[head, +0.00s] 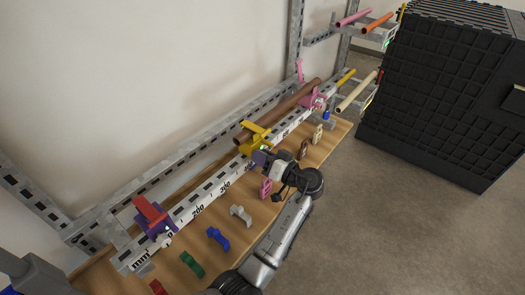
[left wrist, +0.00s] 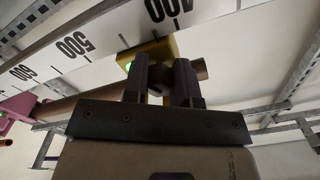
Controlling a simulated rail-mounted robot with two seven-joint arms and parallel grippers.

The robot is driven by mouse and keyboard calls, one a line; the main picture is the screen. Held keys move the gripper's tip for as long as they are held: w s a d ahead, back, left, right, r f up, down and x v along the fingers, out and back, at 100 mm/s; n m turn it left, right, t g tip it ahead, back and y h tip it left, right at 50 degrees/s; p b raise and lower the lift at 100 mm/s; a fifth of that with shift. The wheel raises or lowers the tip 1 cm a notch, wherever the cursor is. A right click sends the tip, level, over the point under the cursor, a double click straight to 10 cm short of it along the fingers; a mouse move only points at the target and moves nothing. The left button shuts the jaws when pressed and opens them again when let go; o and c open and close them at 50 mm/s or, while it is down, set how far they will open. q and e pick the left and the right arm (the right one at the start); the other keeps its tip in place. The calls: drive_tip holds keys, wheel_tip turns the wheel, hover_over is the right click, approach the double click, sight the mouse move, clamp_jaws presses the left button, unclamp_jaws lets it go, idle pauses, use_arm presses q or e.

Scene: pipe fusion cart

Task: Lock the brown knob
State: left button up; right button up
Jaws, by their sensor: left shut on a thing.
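A brown pipe (head: 284,108) lies along the ruler rail, its near end in a yellow clamp (head: 256,137). My left gripper (head: 261,157) is at the front of this clamp. In the left wrist view its fingers (left wrist: 160,74) are shut on a small dark part just below the yellow clamp (left wrist: 152,50); the fingers hide most of that part, and I cannot tell its colour surely. The pipe's brown end (left wrist: 199,69) shows right of the fingers. A small brown piece (head: 304,149) stands on the wooden bench. My right gripper is not in view.
A pink clamp (head: 312,98) is farther along the rail; a red and purple clamp (head: 153,216) is at the near end. Several coloured pieces, such as a blue one (head: 218,238), line the wooden bench. A black crate (head: 435,90) stands at right.

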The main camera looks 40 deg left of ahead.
use_arm(q)
drive_tip(key=shift+r+m+p, duration=0.1)
drive_tip(key=shift+m+p, duration=1.45)
drive_tip(key=shift+m, duration=0.35)
drive_tip(key=o, duration=0.9)
drive_tip(key=shift+w+d, duration=0.2)
drive_tip(key=shift+d, duration=6.7)
